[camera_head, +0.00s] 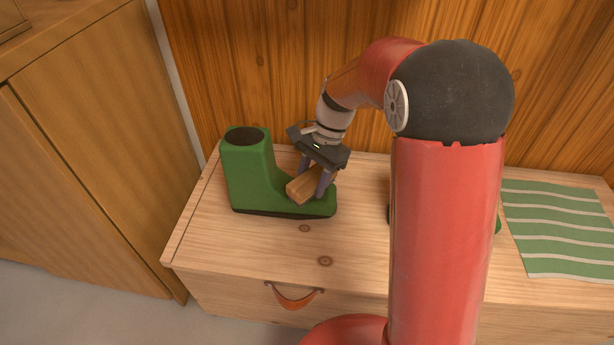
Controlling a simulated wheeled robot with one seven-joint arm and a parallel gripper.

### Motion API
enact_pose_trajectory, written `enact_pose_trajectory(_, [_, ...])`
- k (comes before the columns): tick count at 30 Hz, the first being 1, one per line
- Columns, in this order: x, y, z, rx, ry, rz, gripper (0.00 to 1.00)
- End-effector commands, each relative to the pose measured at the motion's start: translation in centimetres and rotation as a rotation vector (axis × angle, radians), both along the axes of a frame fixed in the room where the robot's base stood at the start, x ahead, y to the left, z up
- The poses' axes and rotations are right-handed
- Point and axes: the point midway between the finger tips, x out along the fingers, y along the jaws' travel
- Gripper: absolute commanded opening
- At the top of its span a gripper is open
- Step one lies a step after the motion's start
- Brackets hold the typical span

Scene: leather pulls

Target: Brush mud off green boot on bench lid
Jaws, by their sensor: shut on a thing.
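A green boot (252,178) stands upright on the wooden bench lid (255,238), toward its left end, with its toe pointing right. My gripper (312,186) is shut on a wooden brush (301,189), a brown block held at the boot's toe, over the top of the foot. The brush's bristles are hidden, and I cannot tell whether it touches the boot. No mud can be made out on the side of the boot that shows. A second green thing (497,226) shows only at its edges behind my red arm.
A green and white striped cloth (560,230) lies on the lid's right end. A wooden cabinet (95,140) stands at the left and a plank wall (240,70) rises behind. A leather pull (294,298) hangs on the bench front. The lid in front of the boot is clear.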

Motion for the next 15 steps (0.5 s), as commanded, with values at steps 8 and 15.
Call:
enact_pose_trajectory(8, [-0.2,-1.7,-0.1,0.0,-0.001,0.0,0.25])
enact_pose_trajectory(15, [0.0,-0.2,0.1,0.001,-0.001,0.003,0.25])
